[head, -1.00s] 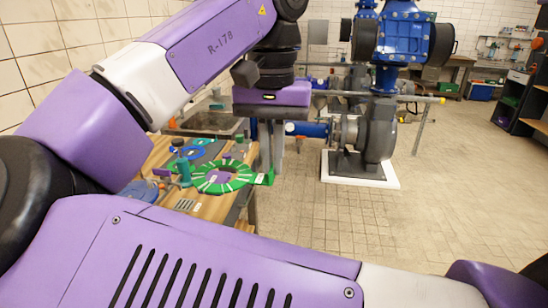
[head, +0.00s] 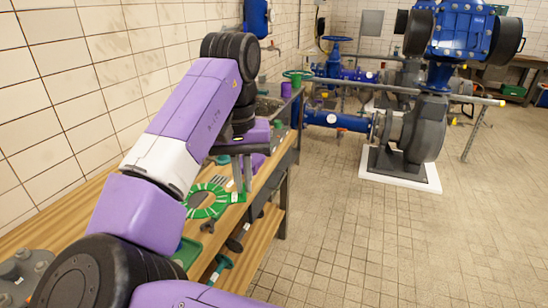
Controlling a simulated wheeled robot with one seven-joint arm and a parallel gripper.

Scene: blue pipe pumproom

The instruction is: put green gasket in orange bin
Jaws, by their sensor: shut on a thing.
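The green gasket (head: 203,202) is a flat ring with bolt holes and a tab on its right side. In the head view it appears over the wooden workbench, left of the pumps. My gripper (head: 241,187) points down with its fingers at the tab and is shut on the gasket. Whether the ring touches the bench or hangs just above it is hard to tell. My arm hides part of the bench behind it. I see no orange bin in the head view now.
The wooden bench (head: 62,210) runs along the tiled wall. A dark green tray (head: 187,252) lies near its front edge, and tools lie on the shelf below. A blue and grey pump (head: 412,128) stands at right on a white plinth. The tiled floor (head: 375,245) in front is open.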

